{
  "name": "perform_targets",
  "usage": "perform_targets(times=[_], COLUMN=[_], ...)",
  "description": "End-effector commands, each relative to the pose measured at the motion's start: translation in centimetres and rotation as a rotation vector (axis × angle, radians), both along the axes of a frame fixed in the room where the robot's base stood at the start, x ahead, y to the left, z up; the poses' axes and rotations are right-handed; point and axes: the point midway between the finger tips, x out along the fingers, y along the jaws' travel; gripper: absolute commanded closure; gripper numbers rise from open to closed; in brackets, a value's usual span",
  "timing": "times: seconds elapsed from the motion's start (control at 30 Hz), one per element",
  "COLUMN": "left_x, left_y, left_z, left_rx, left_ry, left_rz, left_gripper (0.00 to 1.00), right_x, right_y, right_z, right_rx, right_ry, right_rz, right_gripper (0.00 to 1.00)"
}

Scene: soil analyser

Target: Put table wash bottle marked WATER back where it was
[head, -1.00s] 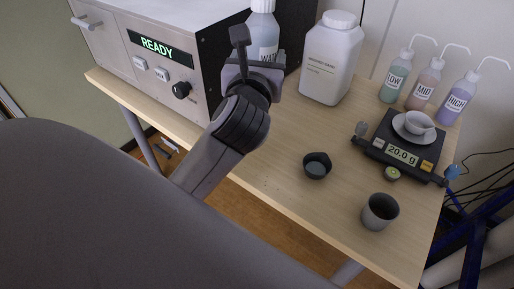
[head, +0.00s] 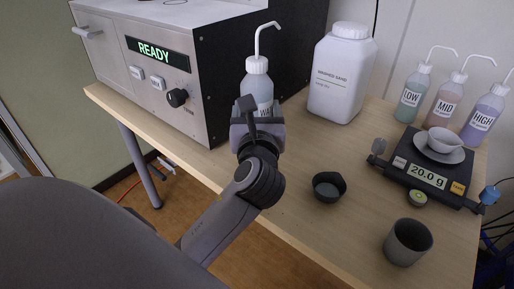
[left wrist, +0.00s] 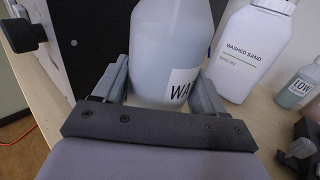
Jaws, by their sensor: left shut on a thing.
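The white wash bottle (head: 258,84) with its bent spout stands upright beside the analyser's right side in the head view. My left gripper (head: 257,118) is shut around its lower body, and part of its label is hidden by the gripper. In the left wrist view the bottle (left wrist: 172,50) sits between the two fingers of the gripper (left wrist: 163,88), with the letters "WA" showing on its label. I cannot tell whether its base touches the table. My right gripper is not in view.
The analyser (head: 160,70) reading READY is at left. A washed sand jar (head: 341,75) stands to the right of the bottle. LOW (head: 412,95), MID (head: 446,104) and HIGH (head: 483,118) bottles stand behind the scale (head: 427,176). A dark bowl (head: 328,187) and grey cup (head: 407,242) are in front.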

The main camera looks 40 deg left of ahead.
Motion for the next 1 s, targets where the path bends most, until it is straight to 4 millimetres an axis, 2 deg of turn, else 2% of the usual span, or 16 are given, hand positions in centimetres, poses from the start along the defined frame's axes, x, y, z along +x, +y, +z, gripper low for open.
perform_targets(times=[0.03,0.23,0.4,0.5,0.73,0.97,1.0], left_x=[0.0,0.0,0.0,0.0,0.0,0.0,0.0], left_y=[0.0,0.0,0.0,0.0,0.0,0.0,0.0], left_z=[-0.8,-2.3,-5.5,-6.8,-7.1,-7.3,-7.6], left_rx=[0.002,0.001,0.002,0.003,0.002,0.002,0.001], left_ry=[-0.003,-0.003,-0.001,-0.003,-0.006,-0.005,-0.001], left_rz=[0.0,-0.001,-0.001,0.0,-0.002,-0.001,-0.001], left_gripper=[0.46,0.46,0.46,0.46,0.46,0.46,0.26], right_x=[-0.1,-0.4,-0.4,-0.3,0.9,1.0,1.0], right_y=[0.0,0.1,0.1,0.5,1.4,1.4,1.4], right_z=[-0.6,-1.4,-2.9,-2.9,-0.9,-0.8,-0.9], right_rx=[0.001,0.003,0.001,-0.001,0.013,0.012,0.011], right_ry=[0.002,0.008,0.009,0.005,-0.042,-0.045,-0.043], right_rz=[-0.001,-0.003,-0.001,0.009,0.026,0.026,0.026], right_gripper=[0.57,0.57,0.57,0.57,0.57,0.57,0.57])
